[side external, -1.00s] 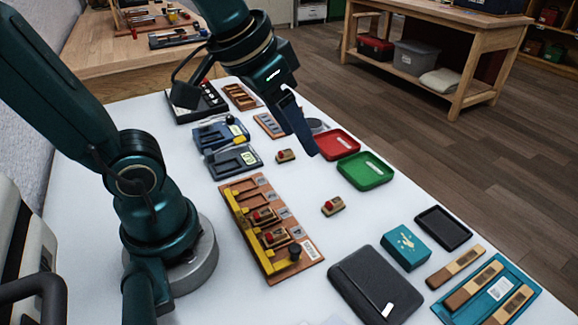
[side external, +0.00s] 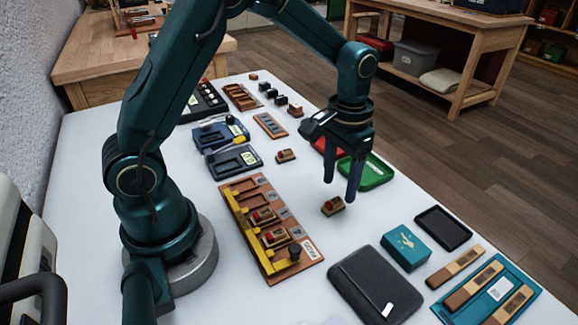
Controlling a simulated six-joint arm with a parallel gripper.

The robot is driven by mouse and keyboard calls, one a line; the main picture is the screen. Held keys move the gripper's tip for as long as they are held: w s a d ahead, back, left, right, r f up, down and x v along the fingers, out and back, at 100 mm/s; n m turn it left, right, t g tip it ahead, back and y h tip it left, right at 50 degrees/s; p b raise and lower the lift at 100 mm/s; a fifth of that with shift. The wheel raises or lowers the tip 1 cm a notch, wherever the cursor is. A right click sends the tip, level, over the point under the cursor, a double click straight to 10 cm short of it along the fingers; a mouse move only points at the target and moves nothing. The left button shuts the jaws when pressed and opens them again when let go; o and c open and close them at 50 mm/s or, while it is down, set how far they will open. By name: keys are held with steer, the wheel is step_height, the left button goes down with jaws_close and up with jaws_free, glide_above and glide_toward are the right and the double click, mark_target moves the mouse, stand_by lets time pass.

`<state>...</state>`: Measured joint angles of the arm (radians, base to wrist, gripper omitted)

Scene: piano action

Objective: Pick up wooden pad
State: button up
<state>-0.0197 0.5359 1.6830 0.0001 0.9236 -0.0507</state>
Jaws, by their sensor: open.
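A small wooden pad (side external: 333,206) with a red top lies on the white table, right of the wooden fixture. My gripper (side external: 341,190) points down just above and behind it, with its two fingers apart and nothing visible between them. I cannot tell whether the fingertips reach around the pad. A second, similar pad (side external: 286,155) lies farther back on the table. Two more, also red-topped, sit in the brown wooden fixture (side external: 290,232) with a yellow rail.
A green tray (side external: 378,176) lies behind my gripper, and a red tray (side external: 319,146) is partly hidden by it. A dark case (side external: 372,288), a teal box (side external: 406,246) and a black tray (side external: 443,228) stand toward the front right. Bare table surrounds the nearer loose pad.

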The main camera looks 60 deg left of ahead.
mark_target(337, 199)
steer(key=shift+f, duration=1.95)
jaws_close()
steer(key=shift+r, duration=0.15)
